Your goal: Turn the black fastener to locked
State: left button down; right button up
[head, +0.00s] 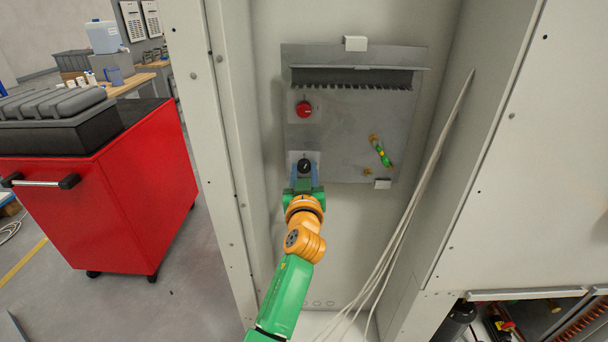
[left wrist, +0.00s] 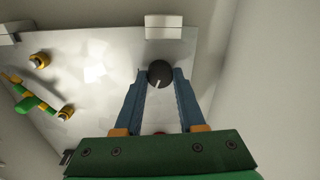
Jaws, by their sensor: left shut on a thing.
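The black fastener (head: 304,165) is a round black knob on a light plate at the lower left of the grey panel. It also shows in the left wrist view (left wrist: 160,73), with a short pale mark on its face pointing down and slightly left there. My left gripper (head: 304,174) reaches up to it from below. In the left wrist view its two blue fingers (left wrist: 161,80) stand on either side of the knob and are shut on it. The fingers hide parts of the knob's sides. My right gripper is not in view.
A red knob (head: 304,109) sits above the fastener. A green and yellow handle (head: 382,153) with brass fittings is to the right. Pale cables (head: 412,210) hang along the cabinet's right side. A red cart (head: 115,200) stands outside at left.

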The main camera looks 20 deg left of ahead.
pick_arm(q)
jog(key=m, duration=0.6)
jog(key=shift+r+m, duration=0.1)
jog(key=shift+m, duration=0.2)
jog(key=m, duration=0.3)
jog(key=shift+m, duration=0.3)
jog(key=shift+m+h+p, duration=0.3)
jog(key=shift+m+p, duration=0.2)
jog(key=shift+m, duration=1.5)
jog(key=c, duration=0.5)
grip_release()
jog(key=shift+d, duration=0.1)
